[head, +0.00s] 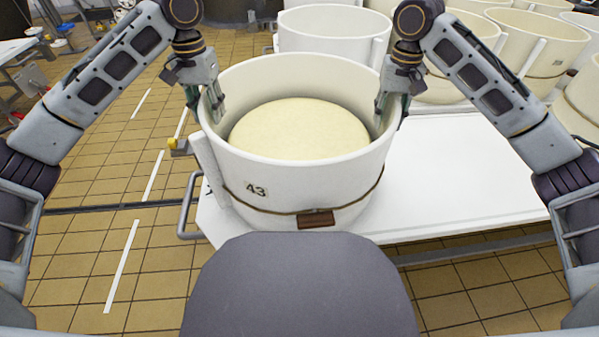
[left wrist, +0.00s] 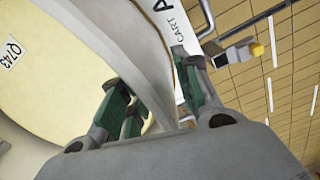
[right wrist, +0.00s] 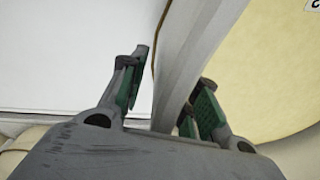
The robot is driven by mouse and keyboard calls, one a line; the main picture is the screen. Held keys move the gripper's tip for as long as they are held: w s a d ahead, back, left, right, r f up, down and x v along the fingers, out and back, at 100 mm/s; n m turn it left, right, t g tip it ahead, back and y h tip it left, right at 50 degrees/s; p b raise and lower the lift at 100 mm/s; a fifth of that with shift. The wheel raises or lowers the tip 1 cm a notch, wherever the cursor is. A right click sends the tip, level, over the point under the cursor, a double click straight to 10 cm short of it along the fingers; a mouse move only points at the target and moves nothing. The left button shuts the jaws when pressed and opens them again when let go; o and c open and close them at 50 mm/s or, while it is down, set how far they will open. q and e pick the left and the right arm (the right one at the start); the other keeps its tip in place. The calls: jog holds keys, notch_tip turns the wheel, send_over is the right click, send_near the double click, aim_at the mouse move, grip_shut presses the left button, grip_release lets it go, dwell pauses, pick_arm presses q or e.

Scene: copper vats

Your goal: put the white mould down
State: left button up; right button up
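The white mould (head: 290,183) is a large round tub marked 43, with a pale cheese-like disc (head: 300,130) inside. It stands upright on the white cart top (head: 455,175), near its left end. My left gripper (head: 207,108) is at the mould's left rim. In the left wrist view its fingers (left wrist: 155,100) straddle the wall, one inside and one outside. My right gripper (head: 392,103) is at the right rim. In the right wrist view its fingers (right wrist: 168,95) also straddle the wall, with a gap showing on the outer side. Both look open; finger contact is hard to judge.
Another white tub (head: 333,32) stands just behind the mould. Several more tubs (head: 530,45) crowd the back right. The cart top right of the mould is clear. A metal cart handle (head: 187,208) sticks out at left. Tiled floor (head: 95,210) with white stripes lies open at left.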

pick_arm(q)
jog(key=shift+r, duration=0.15)
jog(key=shift+r, duration=5.8)
pick_arm(e)
jog(key=shift+a, duration=0.1)
jog(key=shift+r, duration=0.25)
jog(key=shift+r, duration=5.7)
pick_arm(q)
jog(key=shift+r, duration=0.1)
pick_arm(e)
jog(key=shift+r, duration=0.1)
